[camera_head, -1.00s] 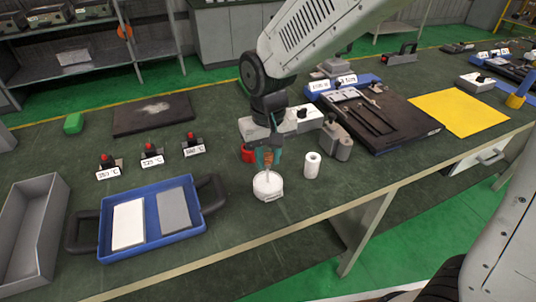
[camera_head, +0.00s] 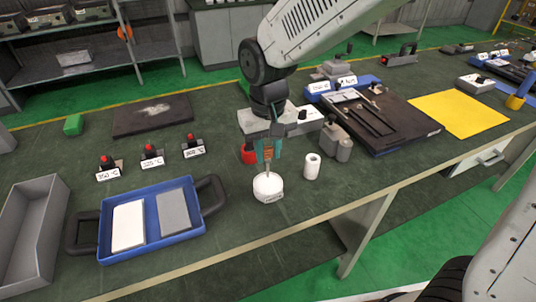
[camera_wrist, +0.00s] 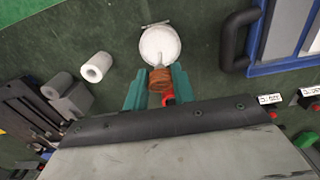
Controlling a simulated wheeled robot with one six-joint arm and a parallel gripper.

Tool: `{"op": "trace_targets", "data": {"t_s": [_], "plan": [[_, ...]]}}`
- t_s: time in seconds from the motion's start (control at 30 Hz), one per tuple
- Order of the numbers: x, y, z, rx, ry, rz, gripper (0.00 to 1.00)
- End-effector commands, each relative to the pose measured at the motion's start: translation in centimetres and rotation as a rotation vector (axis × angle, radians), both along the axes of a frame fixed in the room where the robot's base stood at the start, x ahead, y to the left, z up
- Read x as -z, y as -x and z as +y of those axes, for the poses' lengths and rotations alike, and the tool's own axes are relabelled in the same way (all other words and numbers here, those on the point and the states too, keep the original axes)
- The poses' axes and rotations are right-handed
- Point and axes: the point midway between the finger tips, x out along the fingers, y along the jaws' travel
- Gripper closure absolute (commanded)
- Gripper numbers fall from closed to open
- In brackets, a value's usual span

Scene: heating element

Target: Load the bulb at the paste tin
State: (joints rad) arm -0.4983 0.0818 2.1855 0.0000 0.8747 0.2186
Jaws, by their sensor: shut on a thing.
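The paste tin (camera_head: 268,189) is a short, round white tin with a small label on its front, standing on the green bench top. It also shows in the wrist view (camera_wrist: 160,45). My gripper (camera_head: 265,152) is directly above the tin, pointing down, its teal fingers shut on a brown bulb (camera_wrist: 160,80). A thin stem runs down from the bulb to the tin's top in the head view. I cannot tell whether its tip is in the paste or just above it.
A white roll (camera_head: 312,166) stands close to the right of the tin. A red object (camera_head: 248,154) is just behind the gripper. A blue tray (camera_head: 175,238) with dark handles lies to the left. The bench's front edge is near; bench between tin and edge is clear.

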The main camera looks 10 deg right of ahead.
Motion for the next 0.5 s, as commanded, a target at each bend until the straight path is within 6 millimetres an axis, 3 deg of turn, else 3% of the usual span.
{"op": "trace_targets", "data": {"t_s": [0.5], "plan": [[-4.1, -0.1, 0.0, 0.000, -0.002, -0.003, 0.97]]}}
